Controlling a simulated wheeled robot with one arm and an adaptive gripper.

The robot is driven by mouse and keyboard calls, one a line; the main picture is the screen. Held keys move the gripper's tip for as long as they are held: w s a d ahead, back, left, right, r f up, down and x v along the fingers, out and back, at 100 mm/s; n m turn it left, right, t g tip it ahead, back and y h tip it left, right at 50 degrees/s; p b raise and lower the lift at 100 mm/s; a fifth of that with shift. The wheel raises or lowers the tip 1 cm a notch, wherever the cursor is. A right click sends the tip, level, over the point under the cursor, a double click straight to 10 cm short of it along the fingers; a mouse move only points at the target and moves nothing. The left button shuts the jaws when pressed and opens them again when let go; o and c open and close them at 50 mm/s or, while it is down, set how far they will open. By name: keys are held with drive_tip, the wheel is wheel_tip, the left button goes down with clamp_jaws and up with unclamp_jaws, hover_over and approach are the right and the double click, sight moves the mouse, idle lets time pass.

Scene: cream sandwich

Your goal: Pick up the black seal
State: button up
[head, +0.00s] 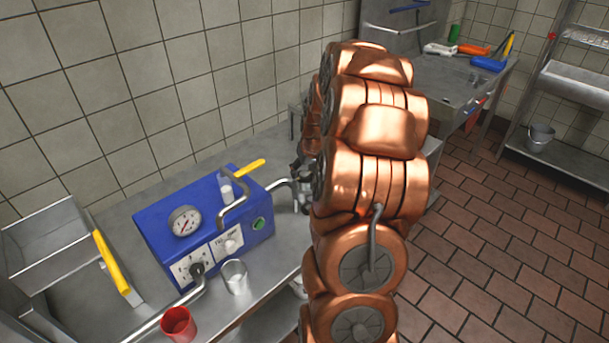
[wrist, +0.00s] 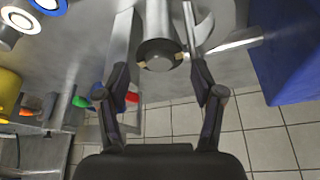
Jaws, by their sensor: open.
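I cannot clearly make out a black seal in either view. My gripper (wrist: 158,66) is open in the wrist view, its dark fingers spread to either side. A grey metal cylinder (wrist: 158,28) with a darker round end lies between and ahead of the fingers, with no clear contact. Whether a seal sits on that end cannot be told. In the head view my copper-coloured arm hides most of the gripper and the bench behind it.
A blue machine (head: 160,227) with a gauge and metal pipes stands on the steel bench. A metal cup (head: 235,276) and a red cup (head: 178,324) are in front of it. Tiled wall (head: 110,80) closes the back; open floor (head: 500,240) lies right.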

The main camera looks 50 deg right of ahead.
drive_tip(key=shift+x, duration=0.9)
drive_tip(key=c, duration=0.5)
